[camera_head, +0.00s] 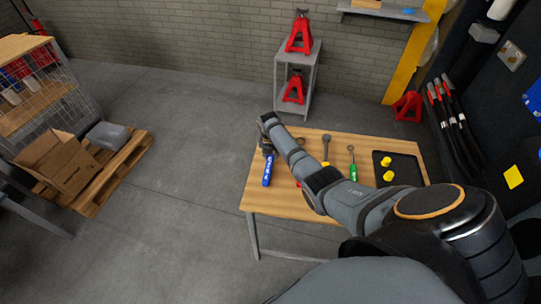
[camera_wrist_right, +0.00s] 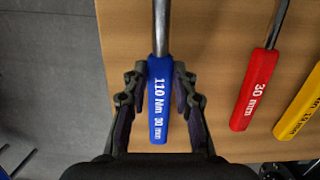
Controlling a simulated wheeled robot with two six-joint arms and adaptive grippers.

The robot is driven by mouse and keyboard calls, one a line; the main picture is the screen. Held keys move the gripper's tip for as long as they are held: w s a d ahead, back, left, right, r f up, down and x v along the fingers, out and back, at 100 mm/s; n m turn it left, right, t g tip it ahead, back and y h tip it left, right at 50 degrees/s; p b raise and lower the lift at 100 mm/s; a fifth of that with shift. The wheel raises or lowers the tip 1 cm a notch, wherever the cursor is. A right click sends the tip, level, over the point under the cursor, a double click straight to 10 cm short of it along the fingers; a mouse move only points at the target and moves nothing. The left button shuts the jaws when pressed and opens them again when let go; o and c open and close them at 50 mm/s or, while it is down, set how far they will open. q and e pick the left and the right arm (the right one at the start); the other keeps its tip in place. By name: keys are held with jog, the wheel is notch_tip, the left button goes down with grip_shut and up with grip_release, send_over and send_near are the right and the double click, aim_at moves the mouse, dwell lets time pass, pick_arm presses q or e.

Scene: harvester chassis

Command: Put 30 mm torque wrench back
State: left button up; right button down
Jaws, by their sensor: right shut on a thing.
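The torque wrench has a blue handle (camera_wrist_right: 158,105) marked "110 Nm 30 mm" and a metal shaft running to the top edge of the right wrist view. Its blue handle also shows in the head view (camera_head: 267,170), at the left end of the wooden table (camera_head: 258,196). My right gripper (camera_wrist_right: 159,78) is shut on the blue handle, one finger on each side. In the head view my right gripper (camera_head: 267,146) is over the table's left end, and the wrench's head is hidden there. My left gripper is not in view.
A green-handled tool (camera_head: 353,172) and a black tray (camera_head: 408,162) with yellow pieces are farther right. A grey stand (camera_head: 281,82) with red jacks stands behind the table.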

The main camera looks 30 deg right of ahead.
jog(key=c, duration=1.1)
grip_release()
jog(key=shift+r, duration=0.1)
jog(key=shift+o, duration=0.5)
jog(key=shift+s, duration=0.1)
notch_tip(320, 180, up, 12)
jog(key=s+a, duration=0.1)
jog(key=shift+s+a, duration=0.25)
jog(key=shift+f, duration=0.2)
